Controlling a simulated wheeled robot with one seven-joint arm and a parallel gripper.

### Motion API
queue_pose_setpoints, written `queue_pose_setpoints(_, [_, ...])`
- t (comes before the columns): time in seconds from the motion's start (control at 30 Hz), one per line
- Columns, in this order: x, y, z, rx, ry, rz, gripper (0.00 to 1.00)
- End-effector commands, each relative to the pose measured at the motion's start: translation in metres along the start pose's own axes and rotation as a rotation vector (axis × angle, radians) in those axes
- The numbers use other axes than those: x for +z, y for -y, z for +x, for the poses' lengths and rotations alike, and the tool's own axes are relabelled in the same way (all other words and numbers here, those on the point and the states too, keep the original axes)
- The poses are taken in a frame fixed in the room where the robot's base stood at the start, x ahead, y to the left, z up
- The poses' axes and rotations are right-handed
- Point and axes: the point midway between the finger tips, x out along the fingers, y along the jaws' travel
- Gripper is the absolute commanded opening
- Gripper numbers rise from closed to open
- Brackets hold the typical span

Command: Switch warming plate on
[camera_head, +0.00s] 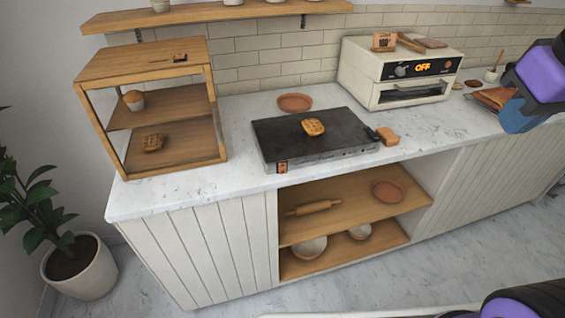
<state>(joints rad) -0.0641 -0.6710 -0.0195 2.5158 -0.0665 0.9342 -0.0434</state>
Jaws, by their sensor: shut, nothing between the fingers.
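The warming plate, which I take to be the flat black griddle (280,140), lies on the marble counter. A golden waffle (313,127) rests on its top. A small orange-marked square (282,166) is on the left of its front edge; I cannot tell if this is a switch or a label. No lit indicator shows on the plate. Purple and blue parts of my arm (545,75) show at the right, well away from the plate. My gripper's fingers are not visible.
A cream oven (400,72) reading "OFF" stands back right. A wooden display case (150,66) stands at the left. A wooden-handled tool (387,137) lies at the plate's right. A terracotta plate (295,102) sits behind.

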Motion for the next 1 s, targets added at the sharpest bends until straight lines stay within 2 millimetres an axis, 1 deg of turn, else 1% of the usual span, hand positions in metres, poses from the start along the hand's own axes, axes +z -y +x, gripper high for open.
queue_pose_setpoints(0.03, [-0.004, 0.0, 0.008, 0.004, 0.038, -0.045, 0.0])
queue_pose_setpoints(0.27, [-0.019, 0.0, 0.039, 0.043, 0.198, -0.267, 0.0])
queue_pose_setpoints(0.57, [-0.038, 0.004, 0.081, 0.1, 0.399, -0.567, 0.0])
queue_pose_setpoints(1.0, [-0.062, 0.022, 0.145, 0.205, 0.693, -1.023, 0.0])
